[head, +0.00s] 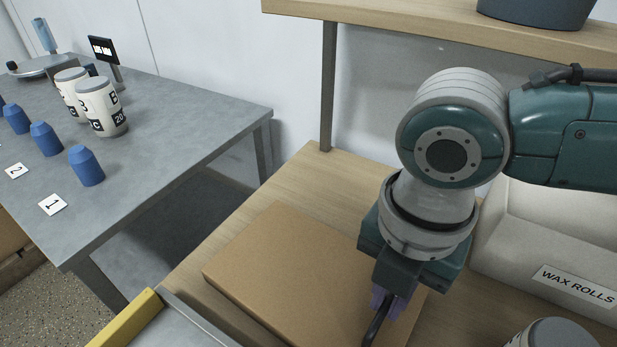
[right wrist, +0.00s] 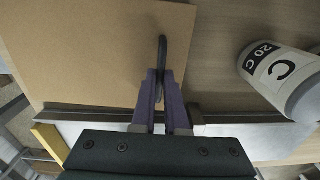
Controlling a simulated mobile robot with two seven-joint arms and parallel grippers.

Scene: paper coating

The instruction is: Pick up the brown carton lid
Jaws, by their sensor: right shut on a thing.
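The brown carton lid (head: 285,270) is a flat tan panel over the wooden bench. It also fills the upper left of the right wrist view (right wrist: 80,60). A dark curved handle (right wrist: 162,55) stands at its right part. My right gripper (head: 386,305) is above the lid, pointing down, with its purple fingers shut on this handle; the fingers also show in the right wrist view (right wrist: 161,85). I cannot tell whether the lid is clear of the bench. The arm hides part of its right side. My left gripper is not in view.
A pale bin labelled WAX ROLLS (head: 560,250) stands to the right. A white canister (right wrist: 283,75) is near the lid's right side. A wooden shelf (head: 450,25) hangs above. A grey table (head: 165,140) with blue cones and canisters is at left; a yellow bar (head: 128,320) is in front.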

